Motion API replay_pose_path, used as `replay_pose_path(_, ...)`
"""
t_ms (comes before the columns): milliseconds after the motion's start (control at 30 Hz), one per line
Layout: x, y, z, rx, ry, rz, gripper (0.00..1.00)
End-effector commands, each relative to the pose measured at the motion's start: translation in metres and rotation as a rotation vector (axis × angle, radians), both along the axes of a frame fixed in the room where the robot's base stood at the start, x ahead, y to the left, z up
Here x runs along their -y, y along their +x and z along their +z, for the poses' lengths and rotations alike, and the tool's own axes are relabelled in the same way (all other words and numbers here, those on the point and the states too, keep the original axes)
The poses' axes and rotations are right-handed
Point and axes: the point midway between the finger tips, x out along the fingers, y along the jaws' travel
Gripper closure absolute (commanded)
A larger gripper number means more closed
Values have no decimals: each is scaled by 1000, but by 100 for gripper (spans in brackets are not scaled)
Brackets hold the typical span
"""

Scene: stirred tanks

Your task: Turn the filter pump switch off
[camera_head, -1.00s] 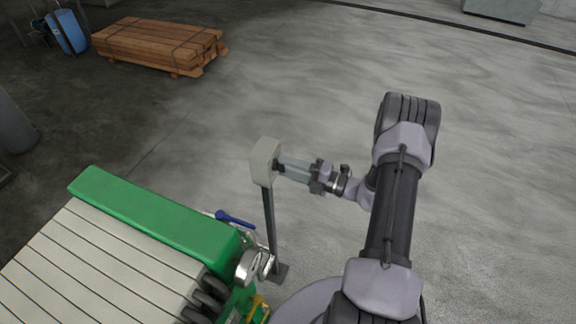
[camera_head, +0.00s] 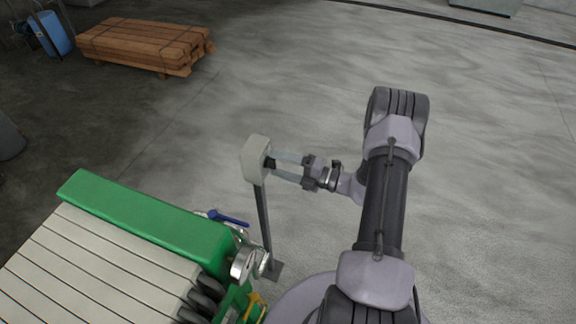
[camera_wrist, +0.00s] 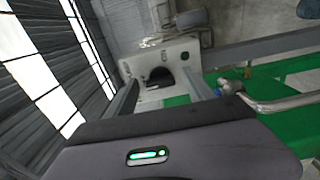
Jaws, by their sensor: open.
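The filter pump switch is a pale grey box (camera_head: 255,160) on a thin dark post (camera_head: 264,225). A dark knob (camera_head: 270,163) sticks out of its right side, facing my gripper. My gripper (camera_head: 276,164) is open, its two fingers reaching left to the box, one on each side of the knob. In the wrist view the box face (camera_wrist: 152,66) lies ahead with the black knob (camera_wrist: 160,79) between my fingertips (camera_wrist: 160,84). Whether the fingers touch the knob or the box I cannot tell. The knob's setting is not readable.
A green-framed machine (camera_head: 150,222) with pale plates stands close at lower left. A blue-handled valve (camera_head: 230,218) and pipework sit beside the post. A timber stack (camera_head: 145,45) lies far back. The floor to the right is clear.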

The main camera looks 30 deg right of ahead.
Motion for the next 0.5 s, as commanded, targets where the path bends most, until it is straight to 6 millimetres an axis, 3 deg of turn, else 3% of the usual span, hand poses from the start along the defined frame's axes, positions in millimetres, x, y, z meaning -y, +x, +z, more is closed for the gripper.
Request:
replay_pose_path(167, 22, -26, 1, 0, 0, -6, 38)
replay_pose_path(500, 87, -110, 1, 0, 0, -6, 38)
